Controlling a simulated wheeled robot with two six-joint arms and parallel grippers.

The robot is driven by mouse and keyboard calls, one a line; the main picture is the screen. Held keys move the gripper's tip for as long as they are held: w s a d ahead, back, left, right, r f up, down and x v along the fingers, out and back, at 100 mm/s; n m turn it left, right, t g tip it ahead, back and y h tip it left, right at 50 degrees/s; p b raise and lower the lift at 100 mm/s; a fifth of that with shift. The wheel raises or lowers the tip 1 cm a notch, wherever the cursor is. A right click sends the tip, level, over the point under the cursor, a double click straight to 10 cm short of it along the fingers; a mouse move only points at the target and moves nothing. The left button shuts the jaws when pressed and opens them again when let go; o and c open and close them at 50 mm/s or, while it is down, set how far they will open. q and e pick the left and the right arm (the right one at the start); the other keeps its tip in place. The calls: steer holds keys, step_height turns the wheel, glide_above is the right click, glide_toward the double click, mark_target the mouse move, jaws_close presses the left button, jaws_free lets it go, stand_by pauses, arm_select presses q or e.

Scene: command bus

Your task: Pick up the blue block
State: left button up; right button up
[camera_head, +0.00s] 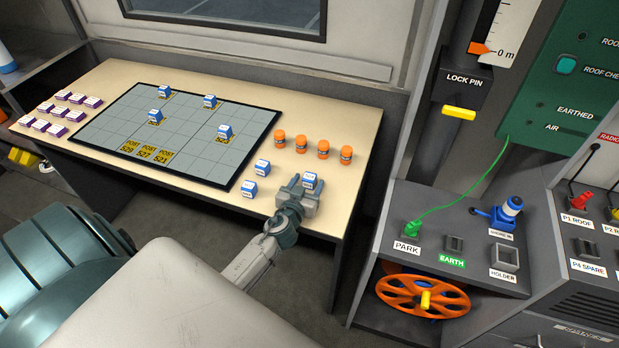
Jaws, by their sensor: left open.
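Several blue blocks with white tops are in view, so I cannot tell which one is meant. One blue block (310,180) is at my left gripper (304,186), close to its fingertips. The gripper is open and partly hides this block; I cannot tell whether they touch. Two more blue blocks stand just left of the gripper, a rear one (262,167) and a front one (249,188). Others stand on the grey grid board, such as a right one (225,132) and a left one (155,117). My right gripper is not in view.
The wooden table (350,125) carries the grid board (105,130), a row of orange cylinders (301,144) behind my gripper, and white-and-purple blocks (57,130) at the left. A grey console (460,235) with an orange wheel (400,288) stands right of the table, across a gap.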

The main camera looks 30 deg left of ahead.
arm_select(q)
steer(key=shift+w+a+f, duration=0.1)
steer(key=shift+w, duration=0.15)
steer(key=c, duration=1.1)
steer(key=shift+o, duration=0.2)
steer(key=shift+s, duration=0.1)
